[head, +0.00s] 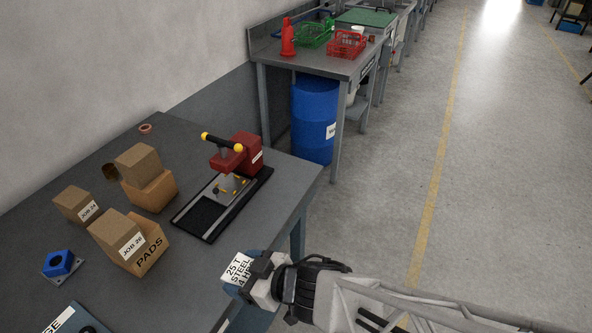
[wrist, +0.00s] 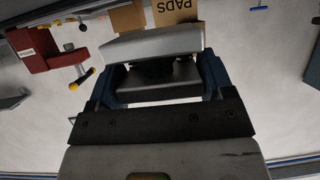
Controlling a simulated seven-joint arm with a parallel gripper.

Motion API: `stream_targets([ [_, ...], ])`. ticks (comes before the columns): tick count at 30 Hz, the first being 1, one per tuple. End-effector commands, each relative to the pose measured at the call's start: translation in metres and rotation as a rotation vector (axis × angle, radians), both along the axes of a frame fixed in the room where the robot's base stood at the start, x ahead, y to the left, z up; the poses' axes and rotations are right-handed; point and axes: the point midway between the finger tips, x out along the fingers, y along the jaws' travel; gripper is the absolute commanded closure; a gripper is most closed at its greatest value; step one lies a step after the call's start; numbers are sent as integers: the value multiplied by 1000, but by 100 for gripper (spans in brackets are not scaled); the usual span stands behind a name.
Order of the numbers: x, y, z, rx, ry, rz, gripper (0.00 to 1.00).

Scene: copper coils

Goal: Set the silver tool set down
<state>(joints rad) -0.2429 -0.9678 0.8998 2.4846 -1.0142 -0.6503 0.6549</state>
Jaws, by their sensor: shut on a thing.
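The silver tool set (head: 238,268) carries a white label with "25 T STEEL" on it in the head view. It is held in my gripper (head: 255,277) near the right edge of the grey table. In the wrist view the silver block (wrist: 153,43) lies across between the blue fingers of my gripper (wrist: 160,80), which is shut on it. My gripper covers part of the tool set in the head view. I cannot tell how high it is above the table.
On the table (head: 195,275) stand a red press (head: 238,153) with a black base, several cardboard boxes including PADS (head: 145,255), and a blue part (head: 60,263). Bare tabletop lies between the boxes and my gripper. A blue barrel (head: 314,120) stands beyond the table.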

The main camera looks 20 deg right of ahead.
Motion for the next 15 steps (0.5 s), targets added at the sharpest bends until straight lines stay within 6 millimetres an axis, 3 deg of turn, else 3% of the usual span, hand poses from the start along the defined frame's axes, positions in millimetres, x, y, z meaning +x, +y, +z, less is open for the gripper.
stream_targets([
  [15,58,-26,11,0,1,-17,65],
])
